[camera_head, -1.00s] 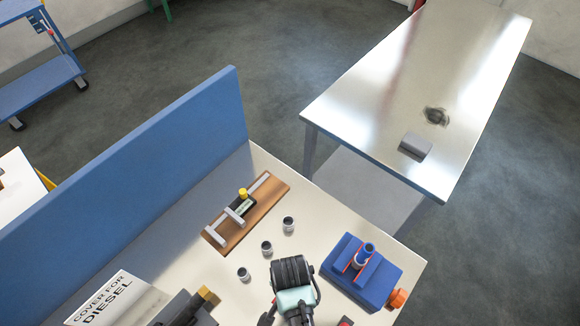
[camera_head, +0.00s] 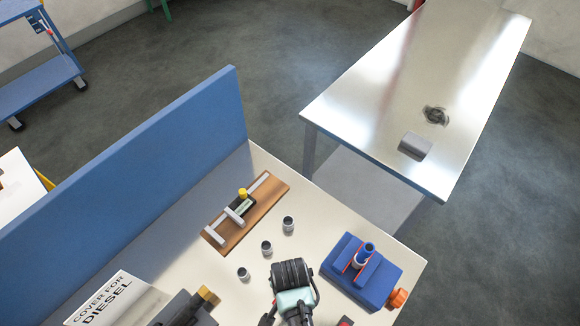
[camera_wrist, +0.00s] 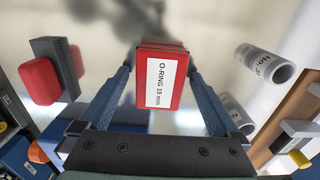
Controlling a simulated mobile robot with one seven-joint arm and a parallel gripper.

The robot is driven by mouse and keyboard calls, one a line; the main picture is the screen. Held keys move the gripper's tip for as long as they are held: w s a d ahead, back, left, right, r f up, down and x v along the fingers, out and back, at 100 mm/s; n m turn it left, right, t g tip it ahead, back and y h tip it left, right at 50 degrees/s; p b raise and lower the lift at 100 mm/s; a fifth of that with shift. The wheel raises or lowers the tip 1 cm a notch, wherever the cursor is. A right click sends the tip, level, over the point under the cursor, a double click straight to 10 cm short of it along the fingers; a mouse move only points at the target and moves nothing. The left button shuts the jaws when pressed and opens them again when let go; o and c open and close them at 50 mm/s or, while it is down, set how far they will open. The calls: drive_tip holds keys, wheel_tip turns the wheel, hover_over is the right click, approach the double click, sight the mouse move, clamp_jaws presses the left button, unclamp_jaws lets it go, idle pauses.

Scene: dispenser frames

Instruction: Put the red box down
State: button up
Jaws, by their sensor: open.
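The red box (camera_wrist: 172,97), with a white label reading "O-RING 19 mm", is in the middle of the wrist view. My gripper (camera_wrist: 159,72) is open, with one finger on each side of the box. I cannot tell whether the box rests on the table. In the head view my arm's end is at the bottom centre, over the pale table (camera_head: 322,222); its fingers are hidden there. I cannot make out the red box in the head view.
A blue block with a bottle-like part (camera_head: 362,285) stands right of my arm. Several small grey cups (camera_head: 267,248) and a brown board fixture (camera_head: 250,218) lie left. A dark block with a red button (camera_wrist: 42,80) is left in the wrist view. A blue panel (camera_head: 150,165) borders the table.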

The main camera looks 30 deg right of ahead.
wheel_tip(320, 180, up, 12)
drive_tip(key=shift+r, duration=0.2)
idle(0.4)
drive_tip(key=w+r+n+t+h, duration=0.25)
drive_tip(key=w+r+t, duration=0.45)
drive_tip(key=w+r, duration=0.7)
drive_tip(key=w+a+r+n+t, duration=0.1)
drive_tip(key=w+r+n+t, duration=0.3)
drive_tip(key=r, duration=0.7)
drive_tip(key=w+a+r+n+t, duration=0.1)
drive_tip(key=w+r+t, duration=0.4)
drive_tip(key=r, duration=0.7)
drive_tip(key=s+a+r+n+t, duration=0.2)
drive_tip(key=s+r+t, duration=0.1)
drive_tip(key=r, duration=0.7)
drive_tip(key=s+a+r+n+t+y, duration=0.1)
drive_tip(key=s+a+r+n+t, duration=0.1)
drive_tip(key=r, duration=0.9)
drive_tip(key=s+a+r+n+t+y, duration=0.1)
drive_tip(key=s+a+r+n+t, duration=0.1)
drive_tip(key=s+r+t, duration=0.4)
wheel_tip(320, 180, up, 5)
drive_tip(key=shift+s+a+f, duration=0.1)
drive_tip(key=shift+s+a, duration=0.45)
drive_tip(key=shift+a, duration=0.1)
